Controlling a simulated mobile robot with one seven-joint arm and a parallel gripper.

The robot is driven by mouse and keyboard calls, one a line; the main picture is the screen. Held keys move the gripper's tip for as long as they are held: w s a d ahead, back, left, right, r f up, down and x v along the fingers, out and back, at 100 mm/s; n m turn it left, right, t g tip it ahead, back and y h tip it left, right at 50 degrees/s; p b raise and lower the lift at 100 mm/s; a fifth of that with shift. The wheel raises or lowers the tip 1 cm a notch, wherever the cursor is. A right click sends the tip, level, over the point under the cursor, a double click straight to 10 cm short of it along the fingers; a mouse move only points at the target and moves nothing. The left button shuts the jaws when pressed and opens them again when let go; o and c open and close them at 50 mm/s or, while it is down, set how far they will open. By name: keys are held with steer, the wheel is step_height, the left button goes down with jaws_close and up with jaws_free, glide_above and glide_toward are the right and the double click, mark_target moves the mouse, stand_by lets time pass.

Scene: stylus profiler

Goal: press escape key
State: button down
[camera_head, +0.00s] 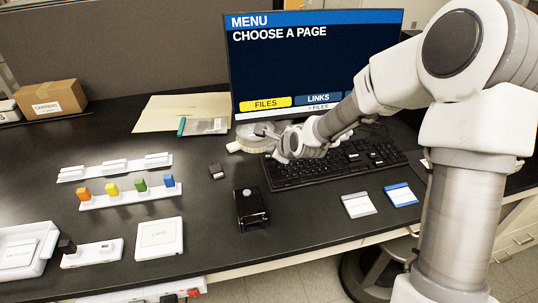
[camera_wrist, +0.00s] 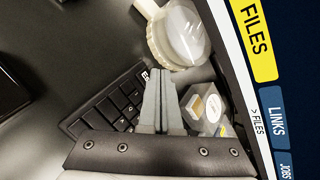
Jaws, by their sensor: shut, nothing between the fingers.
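The black keyboard (camera_head: 297,176) lies on the dark desk in front of the monitor, partly hidden by my arm in the head view. In the wrist view, one end of the keyboard (camera_wrist: 105,108) shows left of my fingers. A corner key with a pale mark (camera_wrist: 146,74) sits close beside the fingertips; its lettering is too small to read. My gripper (camera_head: 260,132) is over the far left end of the keyboard. In the wrist view, its fingers (camera_wrist: 161,70) are together and empty. I cannot tell whether they touch anything.
The monitor (camera_head: 310,60) shows "MENU, CHOOSE A PAGE", with FILES in yellow. A round, clear-topped device (camera_wrist: 180,35) stands just beyond my fingertips. A small clear box (camera_wrist: 207,108) lies right of them. A black device (camera_head: 250,208) stands in front of the keyboard.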

step_height(320, 180, up, 5)
steer(key=p, duration=0.4)
steer(key=shift+s, duration=0.15)
stand_by(0.6)
